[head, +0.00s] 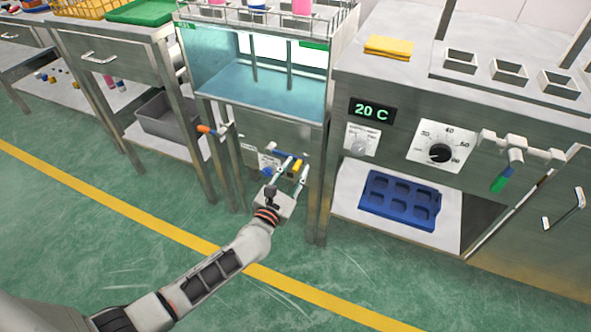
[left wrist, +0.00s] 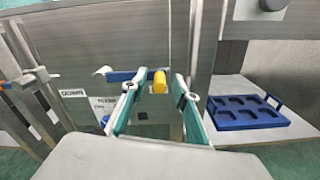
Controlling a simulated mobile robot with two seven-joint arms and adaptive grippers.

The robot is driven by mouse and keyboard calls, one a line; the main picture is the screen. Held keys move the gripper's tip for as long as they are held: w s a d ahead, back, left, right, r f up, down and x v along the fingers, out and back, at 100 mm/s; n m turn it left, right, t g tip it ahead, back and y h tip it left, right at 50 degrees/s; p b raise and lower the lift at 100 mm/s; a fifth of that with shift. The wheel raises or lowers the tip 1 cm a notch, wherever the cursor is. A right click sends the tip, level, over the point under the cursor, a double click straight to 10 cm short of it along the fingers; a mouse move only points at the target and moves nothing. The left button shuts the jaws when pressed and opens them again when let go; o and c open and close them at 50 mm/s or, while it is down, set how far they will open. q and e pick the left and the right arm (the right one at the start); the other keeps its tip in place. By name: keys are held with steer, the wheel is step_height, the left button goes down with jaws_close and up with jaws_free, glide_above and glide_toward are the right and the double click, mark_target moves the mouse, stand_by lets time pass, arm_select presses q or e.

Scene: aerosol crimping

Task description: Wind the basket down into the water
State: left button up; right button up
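The wire basket (head: 338,22) is at the top of the water tank (head: 262,92), above the blue water, with pink and blue-and-white cans in it. On the tank's front is a crank with a blue arm (left wrist: 124,76) and a yellow knob (left wrist: 160,81); the yellow knob also shows in the head view (head: 297,166). My left gripper (head: 289,172) is at the crank. In the left wrist view its fingers (left wrist: 159,76) are apart, with the yellow knob between or just beyond their tips and gaps at both sides. I cannot tell whether either finger touches it. My right gripper is out of view.
Right of the tank, a steel bench has a 20 C display (head: 371,110), a dial (head: 439,152), a green-handled valve (head: 501,181) and a yellow cloth (head: 389,47). A blue tray (head: 400,199) lies on its lower shelf. A grey bin (head: 170,117) is at left. The floor in front is clear.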

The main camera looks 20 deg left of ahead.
arm_select(q)
steer(key=shift+c, duration=0.7)
jaws_close()
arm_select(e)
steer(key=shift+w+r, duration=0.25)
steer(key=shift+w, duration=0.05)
arm_select(q)
steer(key=shift+r, duration=0.2)
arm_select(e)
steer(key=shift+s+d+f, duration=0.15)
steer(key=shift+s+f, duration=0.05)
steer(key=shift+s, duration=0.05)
arm_select(q)
steer(key=shift+r+n, duration=0.1)
steer(key=shift+n, duration=0.2)
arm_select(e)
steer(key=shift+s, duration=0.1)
